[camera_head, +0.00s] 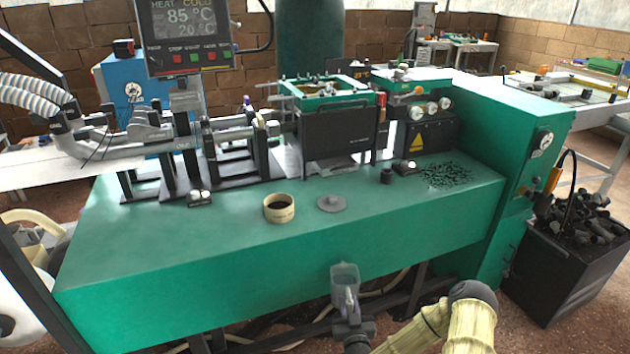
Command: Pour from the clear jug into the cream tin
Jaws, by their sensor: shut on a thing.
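The cream tin (279,215) stands upright on the green machine bench, left of the middle. Its top is open and its inside looks dark; I cannot tell whether that is liquid or shadow. The clear jug (345,272) is in front of the bench's front face, lower and to the right of the tin and apart from it. It looks roughly upright, and its contents are hard to make out. My gripper (349,300) is shut on the jug, on the side nearer the camera. The gripper hides part of the jug.
A grey disc with a knob (332,204) lies right of the tin. A small dark cup (386,176) and scattered dark bits (452,175) lie farther right. Machine parts (338,130) rise behind the tin. The bench's front left (150,265) is clear.

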